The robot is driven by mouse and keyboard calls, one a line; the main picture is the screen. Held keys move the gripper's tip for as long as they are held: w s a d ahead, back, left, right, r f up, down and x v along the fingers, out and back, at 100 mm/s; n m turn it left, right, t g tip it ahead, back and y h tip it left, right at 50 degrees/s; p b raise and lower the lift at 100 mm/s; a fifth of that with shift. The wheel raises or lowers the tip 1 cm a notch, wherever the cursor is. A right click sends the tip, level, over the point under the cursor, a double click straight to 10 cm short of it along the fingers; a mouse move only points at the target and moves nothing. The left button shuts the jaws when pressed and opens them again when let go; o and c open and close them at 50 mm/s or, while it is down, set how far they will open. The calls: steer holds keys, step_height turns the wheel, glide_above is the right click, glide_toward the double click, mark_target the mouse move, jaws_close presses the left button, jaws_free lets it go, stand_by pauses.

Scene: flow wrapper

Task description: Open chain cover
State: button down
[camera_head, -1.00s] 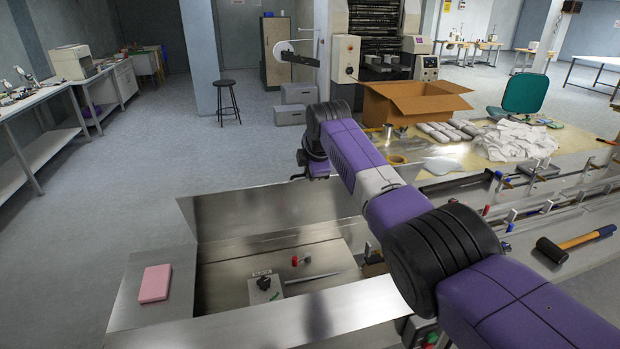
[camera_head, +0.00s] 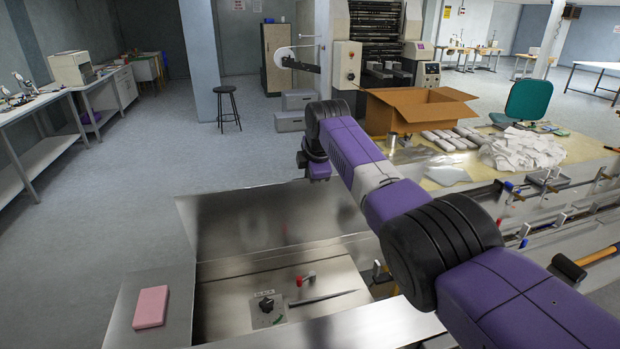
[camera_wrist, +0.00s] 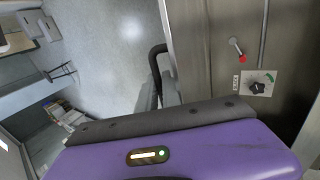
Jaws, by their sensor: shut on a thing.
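The chain cover (camera_head: 270,225) is a flat shiny metal panel in the head view, standing raised at the far side of a steel bay. Its edge also shows in the wrist view (camera_wrist: 188,50), with a dark bar-shaped handle (camera_wrist: 156,62) beside it. My gripper (camera_wrist: 171,90) is at this handle and is shut on it. The purple housing hides most of the grip in the wrist view. In the head view my arm crosses over the cover's right part, and the jaws are hidden.
The open bay holds a rotary knob (camera_head: 267,305) and a red-tipped lever (camera_head: 305,280). A pink block (camera_head: 151,307) lies on the ledge at left. A hammer (camera_head: 570,267) lies at right. A cardboard box (camera_head: 415,108) stands behind. The floor at left is clear.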

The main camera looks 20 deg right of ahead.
steer(key=shift+w, duration=0.45)
